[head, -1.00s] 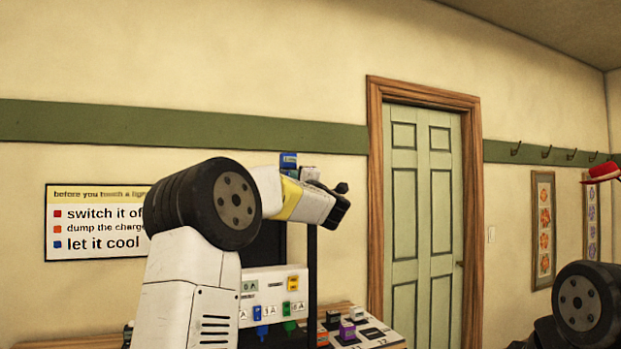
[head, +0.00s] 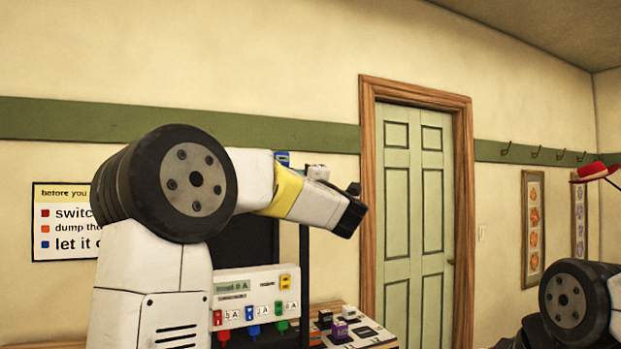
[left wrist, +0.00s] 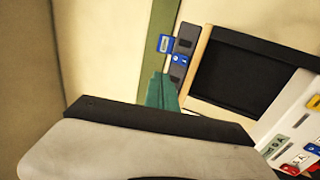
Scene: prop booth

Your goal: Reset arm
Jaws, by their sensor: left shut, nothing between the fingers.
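My left arm rises at the left of the head view and reaches right. Its white and yellow forearm ends in a dark wrist, with my left gripper (head: 350,213) at its far end. The fingers are hard to make out there. In the left wrist view, the teal fingers of the left gripper (left wrist: 161,91) show close together past the grey and black housing, with nothing held. My right arm shows only as a dark joint at the lower right of the head view; its gripper is out of frame.
A white instrument panel (head: 228,300) with coloured plugs stands behind my left arm on a wooden table (head: 325,308). A purple block (head: 339,329) lies there among small blocks. A dark screen (left wrist: 240,75) shows at wrist. A door (head: 417,220) is beyond; a wall sign (head: 62,190) is partly covered.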

